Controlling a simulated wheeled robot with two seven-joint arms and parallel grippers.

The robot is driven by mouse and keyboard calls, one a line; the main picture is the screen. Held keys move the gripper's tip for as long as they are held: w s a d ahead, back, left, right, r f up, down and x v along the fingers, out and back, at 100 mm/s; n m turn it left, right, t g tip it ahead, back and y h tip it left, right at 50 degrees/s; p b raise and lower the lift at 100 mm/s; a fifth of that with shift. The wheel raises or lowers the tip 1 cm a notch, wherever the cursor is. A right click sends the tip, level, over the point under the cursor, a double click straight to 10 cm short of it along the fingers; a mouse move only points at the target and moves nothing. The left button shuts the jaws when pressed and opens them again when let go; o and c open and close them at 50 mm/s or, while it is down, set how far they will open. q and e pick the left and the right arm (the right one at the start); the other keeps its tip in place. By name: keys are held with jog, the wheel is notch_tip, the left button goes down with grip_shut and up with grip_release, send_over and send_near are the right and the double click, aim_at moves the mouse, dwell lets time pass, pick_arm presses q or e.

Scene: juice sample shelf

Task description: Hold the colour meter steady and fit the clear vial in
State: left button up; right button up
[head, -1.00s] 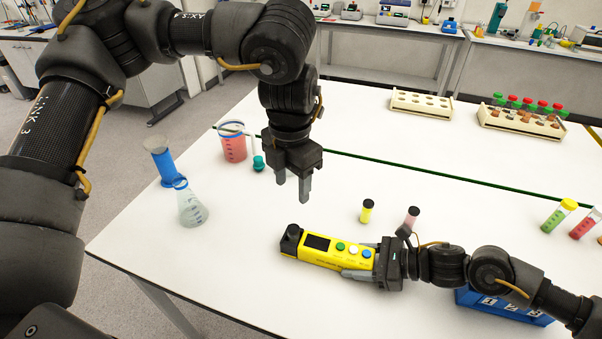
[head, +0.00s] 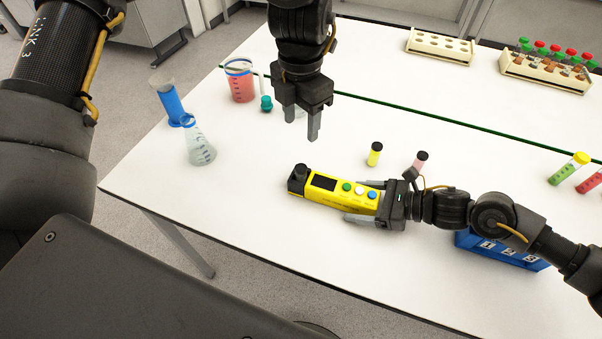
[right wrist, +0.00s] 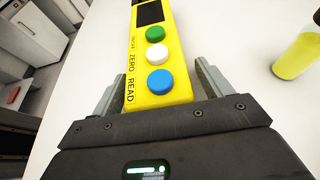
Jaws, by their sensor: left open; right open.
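The yellow colour meter (head: 337,191) lies on the white table, with a dark screen, green, white and blue buttons, and a black part at its left end. My right gripper (head: 357,201) has its open fingers on either side of the meter's button end; the right wrist view shows the meter (right wrist: 142,88) between them, with a visible gap at the right finger. My left gripper (head: 302,126) is open, pointing down above the table behind the meter. A faint pale thing (head: 301,112) shows by its fingers; I cannot tell whether it is the clear vial.
Black-capped yellow (head: 375,154) and pink (head: 420,163) vials stand behind the meter. A flask (head: 199,146), blue cylinder (head: 170,103) and red beaker (head: 240,83) stand left. A blue numbered rack (head: 500,250) sits right, partly behind my right arm. Two racks stand at the back.

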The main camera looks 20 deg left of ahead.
jog(key=v, duration=1.2)
